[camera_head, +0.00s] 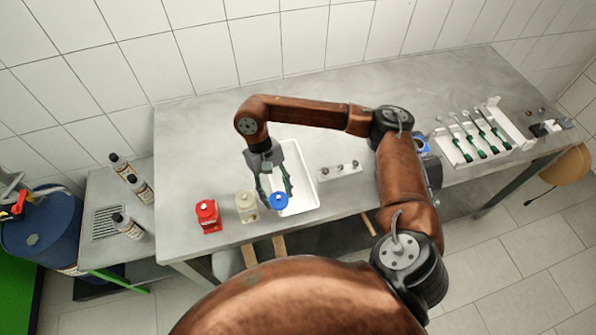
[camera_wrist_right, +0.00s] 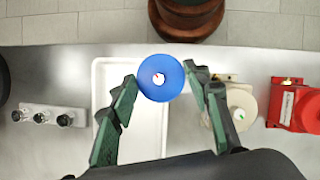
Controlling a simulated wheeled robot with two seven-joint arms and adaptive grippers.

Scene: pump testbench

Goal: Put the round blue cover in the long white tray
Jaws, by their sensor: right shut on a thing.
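The round blue cover (camera_head: 279,201) has a small white centre and is between the fingertips of my right gripper (camera_head: 277,194). In the right wrist view the blue cover (camera_wrist_right: 160,77) sits between the two dark green fingers of the right gripper (camera_wrist_right: 160,85), which is shut on it. The long white tray (camera_head: 304,192) lies on the bench under the right gripper. The wrist view shows the cover in front of part of the tray (camera_wrist_right: 146,142); its exact height above the tray I cannot tell. My left gripper is not in view.
A red pump part (camera_head: 208,215) and a cream one (camera_head: 246,206) stand left of the tray. A white block with several small knobs (camera_head: 339,171) is right of it. A rack with green-handled tools (camera_head: 480,135) is at the far right. Bottles (camera_head: 128,226) stand on the lower left table.

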